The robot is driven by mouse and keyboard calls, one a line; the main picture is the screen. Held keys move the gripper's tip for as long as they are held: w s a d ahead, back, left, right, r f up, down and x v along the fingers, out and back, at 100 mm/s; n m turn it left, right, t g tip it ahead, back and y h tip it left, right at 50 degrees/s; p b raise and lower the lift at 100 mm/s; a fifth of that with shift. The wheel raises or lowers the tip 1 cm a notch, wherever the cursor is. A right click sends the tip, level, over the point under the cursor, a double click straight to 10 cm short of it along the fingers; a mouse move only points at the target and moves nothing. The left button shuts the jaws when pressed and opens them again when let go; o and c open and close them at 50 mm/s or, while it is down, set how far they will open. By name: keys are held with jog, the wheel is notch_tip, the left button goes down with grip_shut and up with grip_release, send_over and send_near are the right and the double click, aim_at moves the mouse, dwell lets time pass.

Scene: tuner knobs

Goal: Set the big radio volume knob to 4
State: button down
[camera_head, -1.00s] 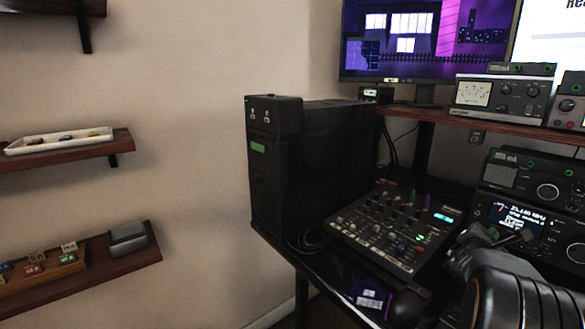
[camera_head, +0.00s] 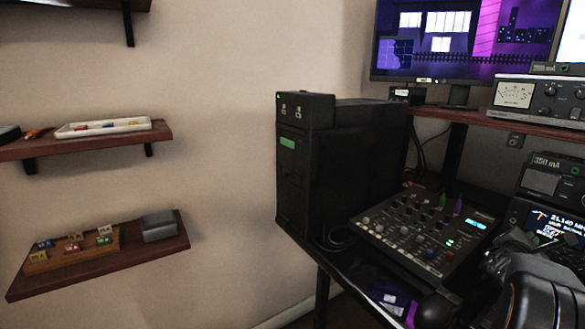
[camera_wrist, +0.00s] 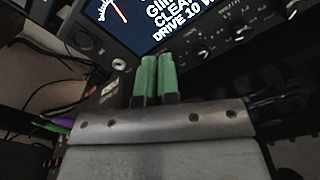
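The radio (camera_head: 539,214) is a black unit with a lit display, cut off by the right edge in the head view. The big volume knob is not identifiable in either view. In the wrist view the radio's display (camera_wrist: 165,22) is close ahead, with small knobs (camera_wrist: 240,31) on the panel right of it and a round jack or button (camera_wrist: 118,64) below it. My gripper (camera_wrist: 156,62) has its two green-padded fingers side by side with hardly any gap, pointing at the panel just below the display. Nothing shows between them. Contact with the panel cannot be told.
A mixer (camera_head: 423,232) with many knobs lies on the black desk, left of my arm. A black computer tower (camera_head: 335,165) stands behind it. A metered unit (camera_head: 535,96) sits on the raised shelf (camera_head: 470,118). Wall shelves (camera_head: 90,272) are far left.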

jog(key=shift+s+d+b, duration=0.1)
jog(key=shift+d+b, duration=0.15)
jog(key=shift+b, duration=0.3)
dwell(0.4)
